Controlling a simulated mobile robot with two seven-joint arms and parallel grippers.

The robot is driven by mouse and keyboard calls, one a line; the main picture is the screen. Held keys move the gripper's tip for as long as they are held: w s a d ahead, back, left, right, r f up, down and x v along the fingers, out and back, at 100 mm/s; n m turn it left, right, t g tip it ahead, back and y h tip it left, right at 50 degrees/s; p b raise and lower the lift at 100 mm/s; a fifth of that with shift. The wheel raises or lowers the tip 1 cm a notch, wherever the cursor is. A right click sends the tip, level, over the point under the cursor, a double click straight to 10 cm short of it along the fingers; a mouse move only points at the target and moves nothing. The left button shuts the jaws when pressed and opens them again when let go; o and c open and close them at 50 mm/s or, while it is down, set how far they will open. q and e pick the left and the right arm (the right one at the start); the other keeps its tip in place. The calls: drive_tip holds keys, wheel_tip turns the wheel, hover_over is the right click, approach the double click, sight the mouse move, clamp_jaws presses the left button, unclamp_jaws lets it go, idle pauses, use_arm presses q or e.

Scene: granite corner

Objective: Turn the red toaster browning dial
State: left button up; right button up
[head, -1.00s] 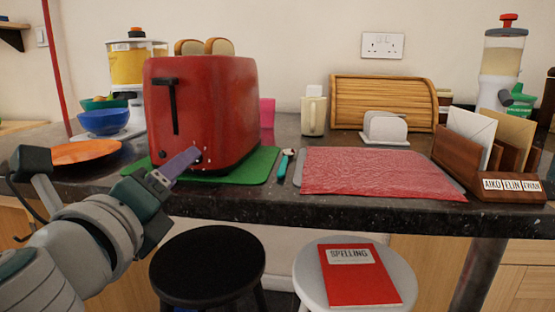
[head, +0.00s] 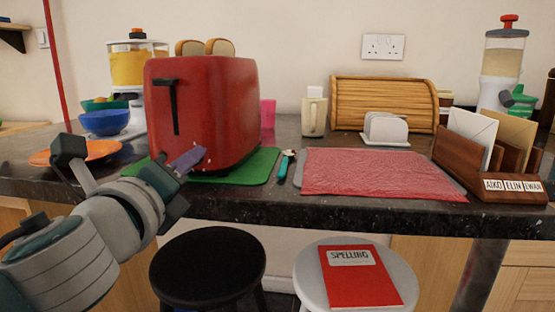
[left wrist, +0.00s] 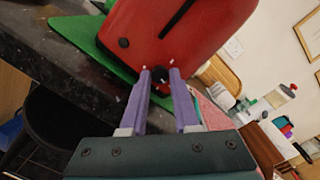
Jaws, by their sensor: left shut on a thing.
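The red toaster (head: 215,110) stands on a green mat (head: 262,165) with two slices of bread (head: 205,47) in its top. Its black lever (head: 174,105) is on the end facing me. My left gripper (head: 200,155) reaches the lower right of that end, its purple fingers at the toaster. My right gripper is not in view.
An orange plate (head: 100,150) and blue bowl (head: 104,122) are at left. A black stool (head: 207,265) and a white stool with a red book (head: 360,278) stand below the counter.

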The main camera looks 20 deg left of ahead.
use_arm(q)
clamp_jaws()
drive_tip(key=n+p, duration=0.2)
drive_tip(key=n, duration=0.3)
drive_tip(key=shift+r+g, duration=0.15)
drive_tip(key=shift+g, duration=0.15)
drive_tip(key=n+h+p, duration=0.1)
drive_tip(key=n+p, duration=0.1)
drive_tip(key=n, duration=0.2)
drive_tip(key=shift+n, duration=0.3)
drive_tip(key=n+h+p, duration=0.1)
drive_tip(key=n+p, duration=0.2)
drive_tip(key=n, duration=0.1)
drive_tip(key=shift+a+r+n, duration=0.1)
drive_tip(key=shift+a+n, duration=0.05)
drive_tip(key=shift+n, duration=0.25)
drive_tip(key=shift+n+h+p, duration=0.3)
drive_tip(key=shift+n+p, duration=0.85)
drive_tip(key=shift+n, duration=0.75)
